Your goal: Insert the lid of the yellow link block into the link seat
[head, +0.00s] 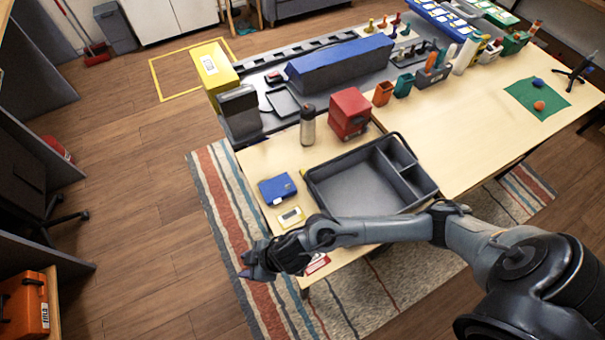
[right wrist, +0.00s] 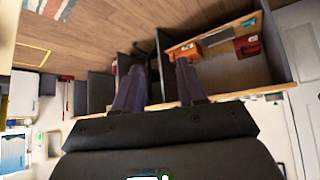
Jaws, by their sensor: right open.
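My right gripper (head: 244,266) is at the end of the arm that reaches across the table's near corner in the head view. It hangs over the striped rug, just off the table's left edge. In the right wrist view its two dark fingers (right wrist: 160,84) stand apart with nothing between them. My left gripper is in neither view. I cannot make out the yellow link block, its lid or the link seat for certain. A small card-like piece with yellow edges (head: 291,216) lies on the near table, below a blue case (head: 277,189). A large yellow box (head: 214,69) stands at the far left.
A dark divided tray (head: 350,183) takes up much of the near table. A red box (head: 349,111) and a steel bottle (head: 307,127) stand behind it. A red-and-white card (head: 317,264) lies near the front edge. The right-hand tabletop is mostly clear around a green mat (head: 530,98).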

